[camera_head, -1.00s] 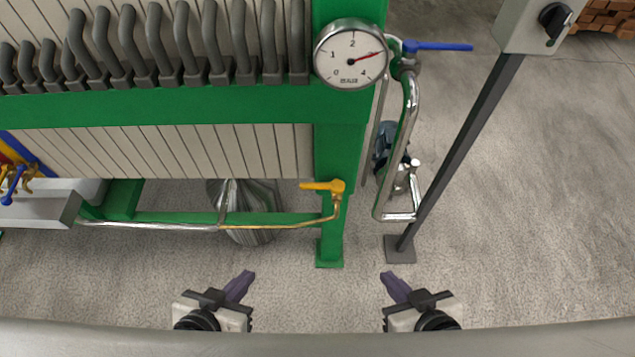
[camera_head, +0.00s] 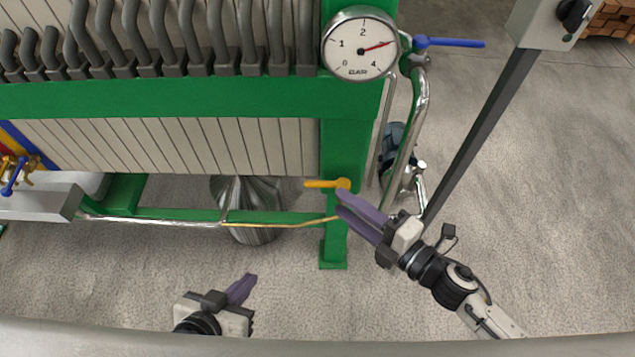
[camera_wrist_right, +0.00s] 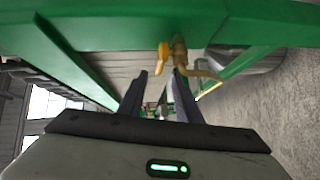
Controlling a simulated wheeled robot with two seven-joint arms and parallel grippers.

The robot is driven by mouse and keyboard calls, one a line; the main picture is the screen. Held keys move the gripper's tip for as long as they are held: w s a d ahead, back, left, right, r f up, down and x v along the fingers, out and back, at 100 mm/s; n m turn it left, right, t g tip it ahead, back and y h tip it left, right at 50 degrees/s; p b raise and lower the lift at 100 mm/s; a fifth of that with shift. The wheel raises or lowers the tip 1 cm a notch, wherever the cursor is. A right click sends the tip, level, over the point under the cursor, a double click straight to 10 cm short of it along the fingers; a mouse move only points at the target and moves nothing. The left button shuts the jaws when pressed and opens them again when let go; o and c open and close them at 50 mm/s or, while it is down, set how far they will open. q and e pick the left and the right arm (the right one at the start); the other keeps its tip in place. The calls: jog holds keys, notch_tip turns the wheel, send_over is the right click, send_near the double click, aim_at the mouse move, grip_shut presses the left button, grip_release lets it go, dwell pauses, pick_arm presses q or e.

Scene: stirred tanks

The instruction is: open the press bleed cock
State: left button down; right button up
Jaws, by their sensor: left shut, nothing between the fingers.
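A small cock with a yellow lever (camera_head: 326,184) sits on the green press post, at the end of a thin brass pipe. Its lever points left, level across the post. My right gripper (camera_head: 341,202) is just below and right of the cock, fingers pointing at it. In the right wrist view its two dark fingers (camera_wrist_right: 160,84) stand apart with nothing between them. The yellow lever (camera_wrist_right: 164,55) shows beyond the tips, between their lines, and looks untouched. My left gripper (camera_head: 243,287) is shut and empty, low over the floor at the lower left.
A round pressure gauge (camera_head: 360,48) reads about 3 above the post. A blue-lever valve (camera_head: 450,43) and steel pipe (camera_head: 408,130) stand right of the post. A dark stand (camera_head: 480,130) carries a switch box. A brass-and-steel pipe (camera_head: 270,225) runs left to a grey trough (camera_head: 40,203).

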aim_at(317, 182)
jog(key=x, duration=0.9)
jog(key=shift+w+b, duration=0.1)
jog(key=shift+b, duration=0.3)
jog(key=shift+c, duration=0.4)
grip_shut()
